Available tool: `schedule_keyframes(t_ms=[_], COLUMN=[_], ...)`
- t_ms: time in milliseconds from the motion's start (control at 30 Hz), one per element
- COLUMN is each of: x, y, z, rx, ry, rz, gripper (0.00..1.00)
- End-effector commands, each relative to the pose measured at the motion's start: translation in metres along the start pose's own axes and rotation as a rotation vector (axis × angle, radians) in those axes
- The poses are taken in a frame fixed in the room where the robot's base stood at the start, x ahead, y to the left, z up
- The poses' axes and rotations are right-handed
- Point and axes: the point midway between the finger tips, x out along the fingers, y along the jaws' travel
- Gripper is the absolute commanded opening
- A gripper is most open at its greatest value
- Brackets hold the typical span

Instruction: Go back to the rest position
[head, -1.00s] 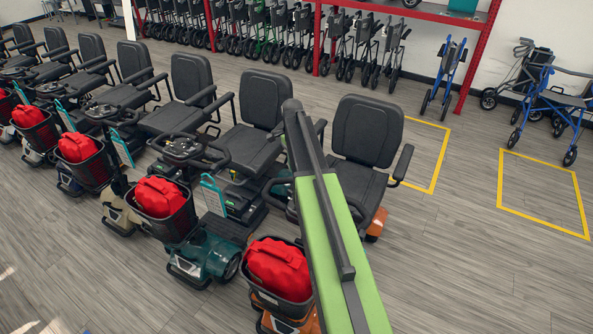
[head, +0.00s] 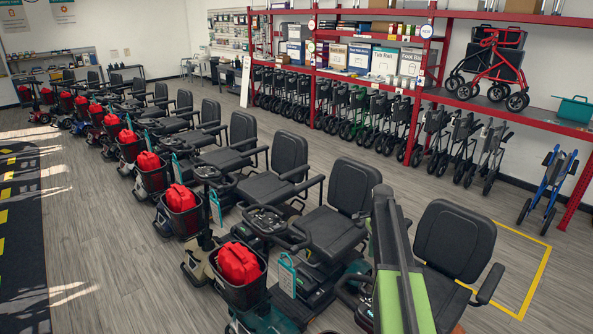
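My arm, a green and dark grey link, rises from the bottom edge of the head view, right of the middle, in front of the nearest scooters. My gripper cannot be made out, so whether it is open or shut does not show. A long row of mobility scooters with black seats (head: 344,200) runs from the near right to the far left. Red bags sit in their front baskets, the nearest clear one being a red bag (head: 238,263) in a black basket (head: 243,292). My arm hides part of the nearest scooter.
Red shelving (head: 470,100) with folded walkers below and boxes above lines the back wall. A yellow floor outline (head: 537,272) lies at the right. Open wooden floor (head: 105,240) stretches left of the row, beside a dark mat (head: 20,235) with yellow marks.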

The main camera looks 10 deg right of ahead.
Motion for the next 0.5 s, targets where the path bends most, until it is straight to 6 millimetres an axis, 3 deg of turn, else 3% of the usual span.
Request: schedule_keyframes(t_ms=[133,233,400,500], x=[0.039,0.073,0.130,0.151], y=[-0.016,-0.003,0.053,0.096], z=[0.051,0.112,0.212,0.252], rx=[-0.072,-0.151,-0.515,-0.835], ry=[0.005,0.010,0.018,0.027], rz=[0.000,-0.003,-0.023,-0.039], gripper=[0.36,0.36,0.36,0.36])
